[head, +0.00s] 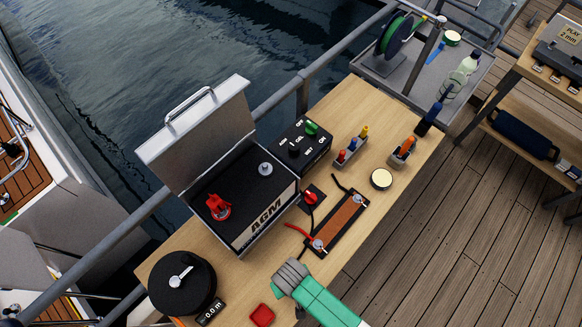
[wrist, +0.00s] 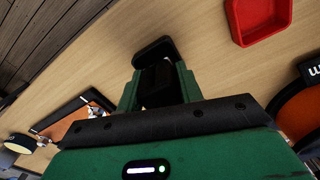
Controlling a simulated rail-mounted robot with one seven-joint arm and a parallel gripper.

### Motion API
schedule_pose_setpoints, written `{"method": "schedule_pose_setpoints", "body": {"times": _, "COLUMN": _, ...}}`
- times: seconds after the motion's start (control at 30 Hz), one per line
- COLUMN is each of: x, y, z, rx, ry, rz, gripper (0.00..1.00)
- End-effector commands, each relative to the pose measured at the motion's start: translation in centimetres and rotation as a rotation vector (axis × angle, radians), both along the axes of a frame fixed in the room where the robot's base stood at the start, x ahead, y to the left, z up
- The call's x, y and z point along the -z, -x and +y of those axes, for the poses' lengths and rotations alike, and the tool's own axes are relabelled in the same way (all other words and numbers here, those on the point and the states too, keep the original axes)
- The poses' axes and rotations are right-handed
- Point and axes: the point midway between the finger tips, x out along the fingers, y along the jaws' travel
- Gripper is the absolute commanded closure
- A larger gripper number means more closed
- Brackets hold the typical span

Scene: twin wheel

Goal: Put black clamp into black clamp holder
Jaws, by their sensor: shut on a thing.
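In the wrist view, my gripper (wrist: 158,84) is shut on a dark thing between its green fingers, which I take for the black clamp (wrist: 153,48). Its rounded black end sticks out past the fingertips above the wooden table. In the head view my arm covers most of the gripper near the table's front edge; a small dark part shows beside the arm, too small to tell. I cannot make out with certainty which thing is the black clamp holder. A red clamp (head: 218,207) sits on the battery in the open case.
A red tray (head: 261,315) lies left of my arm; it also shows in the wrist view (wrist: 260,18). The open AGM battery case (head: 262,215), a copper-coloured bar on a black base (head: 341,222) and a black reel (head: 182,286) stand around.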

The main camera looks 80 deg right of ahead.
Motion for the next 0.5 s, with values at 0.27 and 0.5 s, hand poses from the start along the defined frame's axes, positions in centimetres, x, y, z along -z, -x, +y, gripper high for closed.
{"method": "schedule_pose_setpoints", "body": {"times": 0.27, "x": 0.61, "y": -0.01, "z": 0.01, "rx": 0.0, "ry": 0.0, "rz": 0.0, "gripper": 0.88}}
{"method": "schedule_pose_setpoints", "body": {"times": 0.5, "x": 0.51, "y": 0.0, "z": 0.0, "rx": 0.0, "ry": 0.0, "rz": 0.0, "gripper": 0.38}}
